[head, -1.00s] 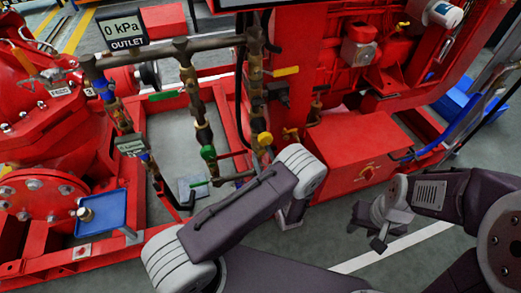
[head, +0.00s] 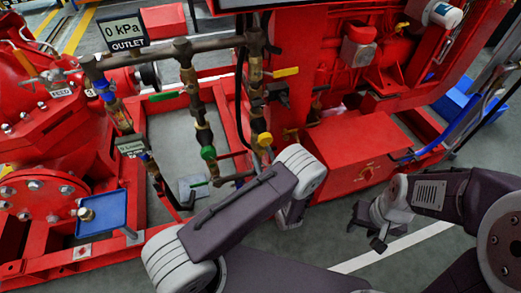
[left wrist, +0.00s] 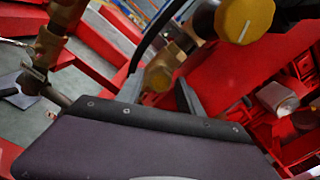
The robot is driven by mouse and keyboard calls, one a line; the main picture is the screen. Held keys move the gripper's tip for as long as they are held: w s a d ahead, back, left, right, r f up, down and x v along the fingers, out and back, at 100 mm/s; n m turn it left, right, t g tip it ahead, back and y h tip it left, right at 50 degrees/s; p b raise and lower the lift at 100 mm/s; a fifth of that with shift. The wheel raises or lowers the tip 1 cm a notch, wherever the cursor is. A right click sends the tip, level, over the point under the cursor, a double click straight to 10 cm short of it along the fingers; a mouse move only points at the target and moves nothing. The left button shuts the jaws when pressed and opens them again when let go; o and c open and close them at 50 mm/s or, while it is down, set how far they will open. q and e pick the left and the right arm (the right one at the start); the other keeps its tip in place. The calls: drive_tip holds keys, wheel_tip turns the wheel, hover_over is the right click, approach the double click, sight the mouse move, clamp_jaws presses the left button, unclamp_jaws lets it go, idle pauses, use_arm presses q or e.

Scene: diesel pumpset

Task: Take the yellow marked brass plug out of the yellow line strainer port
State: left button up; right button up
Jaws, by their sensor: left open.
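In the left wrist view, a brass fitting with a yellowish round end (left wrist: 158,77), which looks like the marked plug in its port, shows between the two dark fingers of my left gripper (left wrist: 161,94). The fingers are open, one on each side; I cannot tell whether they touch it. A yellow knob with a pale line (left wrist: 243,20) sits above and to the right. In the head view this yellow knob (head: 265,139) is on the right vertical pipe, and my left arm hides the fitting and left fingertips. My right gripper (head: 369,228) hangs empty over the floor; its jaw gap is unclear.
A second branch with a green knob (head: 208,152) stands left of the yellow one. A blue tray (head: 112,207) holds a small brass piece (head: 86,214). A red box (head: 350,150) stands close on the right. Grey floor (head: 420,260) is open around my right gripper.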

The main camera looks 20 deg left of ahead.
use_arm(q)
clamp_jaws()
idle(0.3)
